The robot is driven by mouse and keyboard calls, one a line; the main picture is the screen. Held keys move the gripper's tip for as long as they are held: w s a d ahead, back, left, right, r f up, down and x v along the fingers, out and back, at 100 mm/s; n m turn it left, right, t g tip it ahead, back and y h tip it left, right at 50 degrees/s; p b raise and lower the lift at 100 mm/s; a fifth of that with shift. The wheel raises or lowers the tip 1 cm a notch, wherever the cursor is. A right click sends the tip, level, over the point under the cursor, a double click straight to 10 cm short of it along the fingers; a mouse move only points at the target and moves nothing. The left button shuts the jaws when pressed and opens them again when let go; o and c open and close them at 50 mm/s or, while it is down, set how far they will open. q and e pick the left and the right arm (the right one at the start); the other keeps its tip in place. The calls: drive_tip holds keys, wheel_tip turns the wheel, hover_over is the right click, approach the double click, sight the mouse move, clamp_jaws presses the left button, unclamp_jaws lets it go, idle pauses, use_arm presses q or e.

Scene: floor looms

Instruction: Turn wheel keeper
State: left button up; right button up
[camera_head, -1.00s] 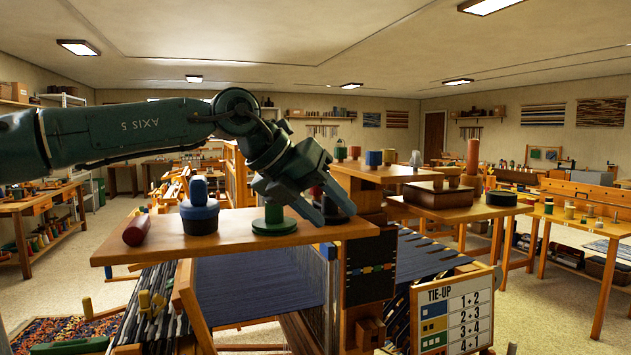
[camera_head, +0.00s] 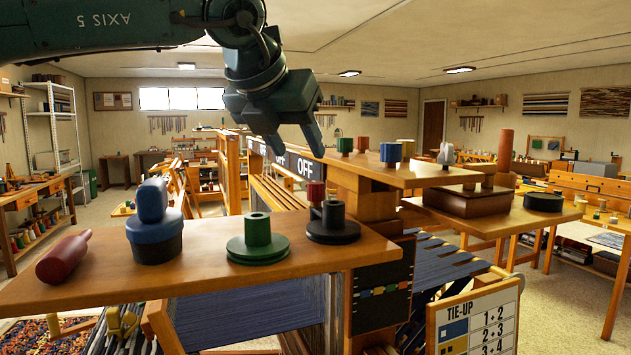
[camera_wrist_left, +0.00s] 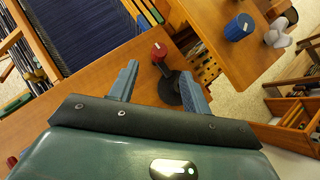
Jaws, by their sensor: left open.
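My left gripper (camera_head: 297,146) is open and empty, pointing down above the right part of the wooden shelf. Below it on the shelf is a black round fixture (camera_head: 333,223) with an upright post. A red knob (camera_head: 316,191) shows at its back left. In the left wrist view the black fixture (camera_wrist_left: 169,90) lies between my open fingers (camera_wrist_left: 160,88), apart from them, with the red knob (camera_wrist_left: 158,50) just beyond. I cannot tell which piece is the wheel keeper. My right gripper is not in view.
The shelf (camera_head: 200,264) also carries a green spool (camera_head: 258,240), a blue knob on a dark base (camera_head: 154,225) and a red bottle-shaped piece (camera_head: 62,257). A higher wooden shelf (camera_head: 400,176) stands right of the gripper. A tie-up board (camera_head: 478,318) is at lower right.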

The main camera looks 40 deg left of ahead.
sight(316, 183)
use_arm(q)
drive_tip(key=p+x, duration=0.1)
drive_tip(key=x, duration=0.8)
drive_tip(key=shift+w+f, duration=0.15)
drive_tip(key=shift+f, duration=0.1)
drive_tip(key=shift+w+a+f, duration=0.2)
drive_tip(key=shift+w+f, duration=0.1)
drive_tip(key=shift+f, duration=0.05)
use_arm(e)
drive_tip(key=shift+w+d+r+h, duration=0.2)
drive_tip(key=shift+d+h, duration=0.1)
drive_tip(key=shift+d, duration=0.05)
use_arm(q)
drive_tip(key=c, duration=0.7)
drive_tip(key=shift+c, duration=1.4)
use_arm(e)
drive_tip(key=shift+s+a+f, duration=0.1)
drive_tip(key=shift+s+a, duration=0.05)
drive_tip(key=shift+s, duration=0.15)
